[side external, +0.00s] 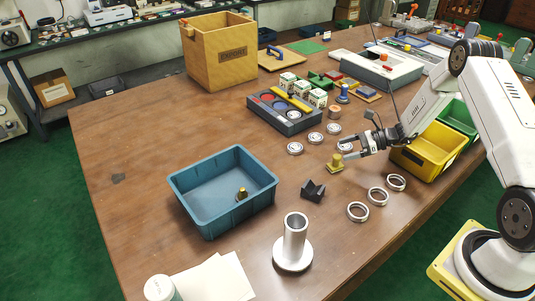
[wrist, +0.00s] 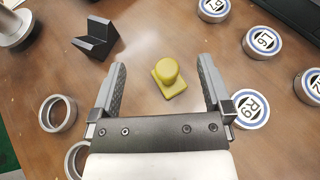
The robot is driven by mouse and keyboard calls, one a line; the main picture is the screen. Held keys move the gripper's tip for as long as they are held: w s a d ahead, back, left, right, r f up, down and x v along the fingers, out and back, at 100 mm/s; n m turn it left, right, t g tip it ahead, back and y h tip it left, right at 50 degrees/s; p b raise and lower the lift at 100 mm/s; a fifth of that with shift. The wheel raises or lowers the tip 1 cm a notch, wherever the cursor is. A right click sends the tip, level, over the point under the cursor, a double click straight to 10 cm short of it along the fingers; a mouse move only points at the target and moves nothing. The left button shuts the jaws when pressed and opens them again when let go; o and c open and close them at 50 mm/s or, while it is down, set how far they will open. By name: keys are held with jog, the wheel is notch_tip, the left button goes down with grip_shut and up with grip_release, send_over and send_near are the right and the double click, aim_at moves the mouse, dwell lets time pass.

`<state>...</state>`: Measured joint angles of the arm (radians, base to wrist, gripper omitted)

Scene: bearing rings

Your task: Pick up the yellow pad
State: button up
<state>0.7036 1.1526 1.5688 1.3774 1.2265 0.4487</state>
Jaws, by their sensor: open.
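The yellow pad (side external: 335,163) stands on the wooden table, a squarish base with a round knob on top. In the wrist view the yellow pad (wrist: 168,78) lies ahead, between the lines of the two fingers and apart from both. My gripper (side external: 350,148) is open and empty, close beside the pad at its right in the side view. The two grey fingers of my gripper (wrist: 161,82) show on either side of the pad in the wrist view.
A black V-block (side external: 313,191) sits near the pad. Several labelled discs (side external: 295,148) and metal rings (side external: 377,196) lie around. A blue bin (side external: 222,190) holding a small yellow-and-dark piece and a flanged metal post (side external: 294,243) stand nearer the front. A yellow bin (side external: 428,150) is at right.

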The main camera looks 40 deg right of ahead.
aim_at(339, 163)
jog(key=shift+f, duration=1.05)
jog(key=shift+f, duration=0.1)
jog(key=shift+f, duration=0.95)
jog(key=shift+w+a+f, duration=0.25)
jog(key=shift+a+f, duration=0.1)
jog(key=shift+f, duration=0.15)
jog(key=shift+w+a+f, duration=0.2)
jog(key=shift+a+f, duration=0.1)
jog(key=shift+f, duration=0.2)
jog(key=shift+w+a+f, duration=0.25)
jog(key=shift+w+a, duration=0.15)
jog(key=shift+a, duration=0.1)
jog(key=c, duration=1.3)
